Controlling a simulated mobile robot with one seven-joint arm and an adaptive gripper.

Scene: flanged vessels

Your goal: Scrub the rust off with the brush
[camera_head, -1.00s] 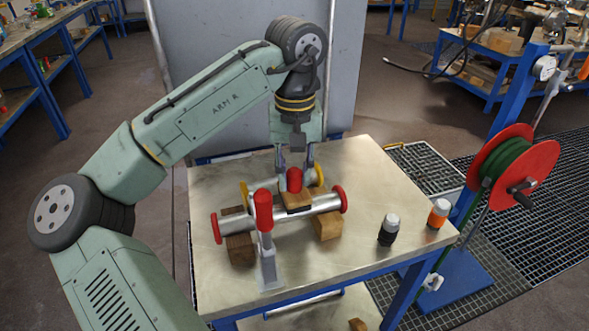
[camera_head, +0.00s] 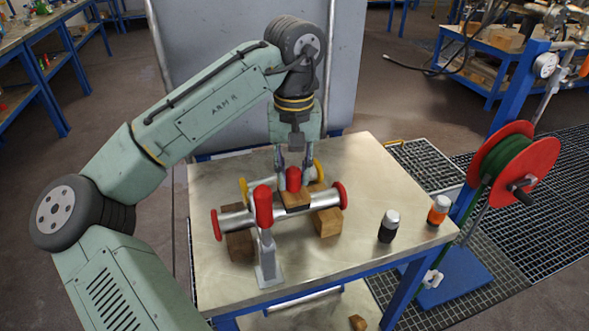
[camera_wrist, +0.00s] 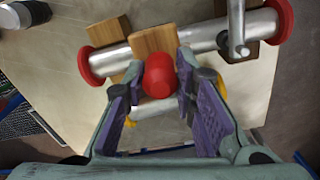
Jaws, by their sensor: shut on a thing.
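The brush is a wooden block (camera_head: 295,200) with a red knob (camera_head: 293,179). Its block lies on top of a silver pipe with red end flanges (camera_head: 322,201). My gripper (camera_head: 294,164) points down from behind the pipe and is shut on the red knob. In the wrist view the knob (camera_wrist: 160,76) sits between the two purple-padded fingers, with the wooden block (camera_wrist: 153,41) across the pipe (camera_wrist: 199,33). The block hides the pipe's surface under it. I cannot make out rust on the visible metal.
Wooden blocks (camera_head: 328,222) support the pipe on the metal-topped table (camera_head: 345,265). A red-handled clamp (camera_head: 264,210) stands in front. Yellow-ended metal (camera_head: 319,171) shows behind. Black (camera_head: 389,227) and orange (camera_head: 438,211) bottles stand right. A hose reel (camera_head: 515,165) is beyond the table.

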